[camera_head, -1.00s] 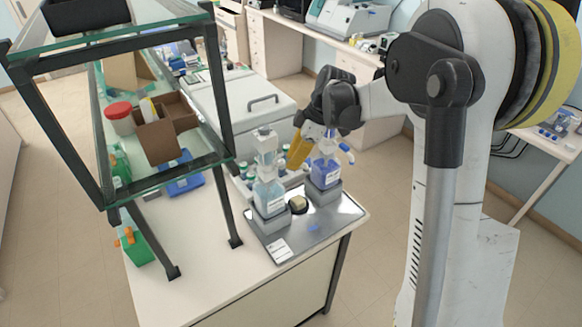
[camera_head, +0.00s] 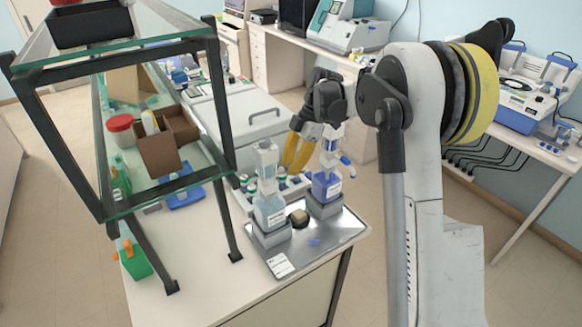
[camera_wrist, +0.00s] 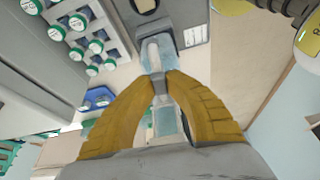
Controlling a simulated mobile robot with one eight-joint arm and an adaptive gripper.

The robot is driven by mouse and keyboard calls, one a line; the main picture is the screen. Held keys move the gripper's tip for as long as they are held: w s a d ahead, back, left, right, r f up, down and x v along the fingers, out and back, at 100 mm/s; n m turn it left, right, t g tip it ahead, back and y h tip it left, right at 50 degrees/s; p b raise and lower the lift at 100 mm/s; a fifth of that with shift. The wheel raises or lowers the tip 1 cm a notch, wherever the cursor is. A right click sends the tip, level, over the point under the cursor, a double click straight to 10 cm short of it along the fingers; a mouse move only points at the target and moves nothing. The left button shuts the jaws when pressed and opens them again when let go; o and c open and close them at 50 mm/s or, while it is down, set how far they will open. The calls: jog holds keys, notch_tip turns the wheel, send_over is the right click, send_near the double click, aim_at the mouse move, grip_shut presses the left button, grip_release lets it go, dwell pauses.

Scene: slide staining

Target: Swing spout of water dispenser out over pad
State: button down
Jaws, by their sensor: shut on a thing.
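Two bottle-shaped dispensers stand on grey blocks at the right end of the bench. The left one (camera_head: 270,207) holds pale blue liquid; the right one (camera_head: 327,187) holds deeper blue-violet liquid and has a blue spout tip (camera_head: 346,160). My gripper (camera_head: 291,166) has its yellow fingers behind and between them. In the wrist view the fingertips close on a small grey part (camera_wrist: 160,87), which looks like part of the pale blue dispenser (camera_wrist: 152,55). Its exact shape is hidden. A beige-topped round pad (camera_head: 299,215) lies between the dispensers on a shiny tray (camera_head: 325,243).
Green-capped vials (camera_wrist: 97,46) stand in a rack beside the dispensers. A glass-shelved frame (camera_head: 225,110) rises at left, holding a cardboard box (camera_head: 160,155). A white lidded unit (camera_head: 245,125) stands behind. The front of the tray is mostly clear.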

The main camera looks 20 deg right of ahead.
jog(key=c, duration=1.4)
grip_release()
jog(key=v, duration=1.2)
jog(key=s+a+f+m+t+h+b, duration=0.2)
jog(key=s+a+m+b, duration=0.25)
jog(key=s+m, duration=0.35)
jog(key=s+a+f+m+t+b, duration=0.1)
jog(key=s+f+m+t+b, duration=0.1)
jog(key=s+f+m+b, duration=0.1)
jog(key=s+a+f+m+t+h+b, duration=0.1)
jog(key=s+f+m+t+b, duration=0.1)
jog(key=s+f, duration=0.5)
jog(key=s+a+f+m+t+h+b, duration=0.1)
jog(key=s+f+m+b, duration=0.3)
jog(key=s, duration=0.6)
jog(key=shift+s+f+m+t, duration=0.2)
jog(key=shift+f+m, duration=0.15)
jog(key=shift+m, duration=0.3)
jog(key=shift+s+f+m+t, duration=0.1)
jog(key=shift+f+m+t, duration=0.15)
jog(key=shift+m, duration=0.4)
